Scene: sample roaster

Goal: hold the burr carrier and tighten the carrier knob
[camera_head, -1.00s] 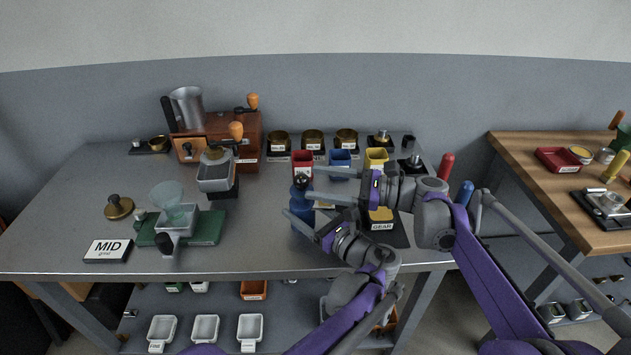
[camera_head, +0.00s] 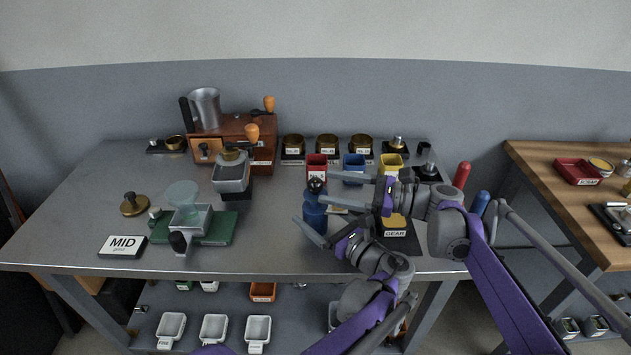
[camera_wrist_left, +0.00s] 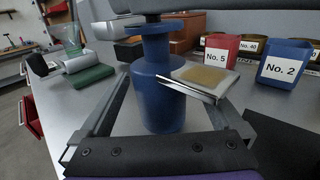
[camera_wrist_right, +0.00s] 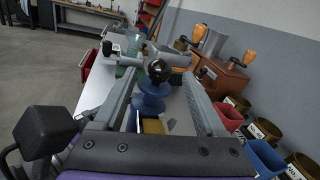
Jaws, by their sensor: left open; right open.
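The burr carrier (camera_head: 315,215) is a blue, waisted cylinder standing upright on the grey bench. Its dark round carrier knob (camera_head: 316,185) sits on top. My left gripper (camera_head: 313,211) is open low around the carrier. In the left wrist view, the blue body (camera_wrist_left: 163,98) stands between its spread fingers (camera_wrist_left: 155,115); contact cannot be told. My right gripper (camera_head: 326,187) is open higher up at knob level. In the right wrist view, the knob (camera_wrist_right: 158,70) shows between and beyond its fingers (camera_wrist_right: 158,85), with the blue carrier below.
Red (camera_head: 317,165), blue (camera_head: 354,166) and yellow (camera_head: 391,165) bins stand close behind the grippers. Bench between is clear.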

